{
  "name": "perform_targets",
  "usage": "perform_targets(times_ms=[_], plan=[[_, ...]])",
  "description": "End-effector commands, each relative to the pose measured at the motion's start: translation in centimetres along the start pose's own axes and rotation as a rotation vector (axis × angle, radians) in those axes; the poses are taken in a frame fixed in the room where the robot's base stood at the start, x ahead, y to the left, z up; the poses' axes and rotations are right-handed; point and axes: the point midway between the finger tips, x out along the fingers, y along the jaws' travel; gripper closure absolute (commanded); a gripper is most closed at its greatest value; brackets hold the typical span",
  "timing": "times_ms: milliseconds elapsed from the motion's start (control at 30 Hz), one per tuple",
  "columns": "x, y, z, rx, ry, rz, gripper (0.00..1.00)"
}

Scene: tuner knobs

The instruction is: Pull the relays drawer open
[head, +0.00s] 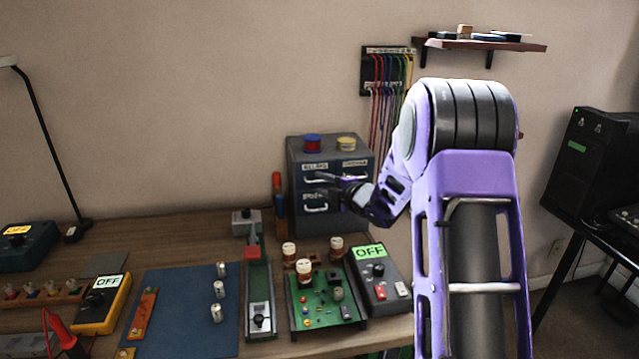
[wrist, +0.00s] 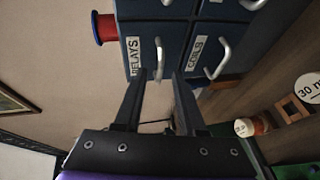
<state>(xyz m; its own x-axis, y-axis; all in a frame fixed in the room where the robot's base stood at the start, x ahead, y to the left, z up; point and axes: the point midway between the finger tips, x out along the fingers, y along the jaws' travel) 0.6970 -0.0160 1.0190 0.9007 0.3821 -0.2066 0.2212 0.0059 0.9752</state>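The relays drawer (head: 300,176) is the upper left drawer of a dark blue-grey cabinet on the bench. It looks shut, flush with the cabinet. Its white RELAYS label shows in the wrist view (wrist: 133,57). Its pale metal bar handle (wrist: 160,52) sits beside the label. My gripper (head: 334,184) is in front of the cabinet's left drawers. In the wrist view my gripper (wrist: 160,75) is open, with one finger on each side of the handle's near end. I see no clear contact, and the exact depth is hard to tell.
The COILS drawer handle (wrist: 220,60) is just right of my gripper in the wrist view. Red (head: 312,143) and yellow spools sit on the cabinet. A green circuit board (head: 318,312) and a grey OFF box (head: 381,282) stand on the bench in front.

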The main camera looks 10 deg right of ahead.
Motion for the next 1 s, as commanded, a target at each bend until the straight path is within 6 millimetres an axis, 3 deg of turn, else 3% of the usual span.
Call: perform_targets(times_ms=[200,467,700,1000], plan=[[1.6,0.0,-0.1,0.0,0.001,0.001,0.6],[1.6,0.0,0.0,0.0,0.0,0.001,0.6],[1.6,0.0,0.0,0.0,0.0,0.001,1.0],[1.6,0.0,0.0,0.0,0.0,0.0,1.0]])
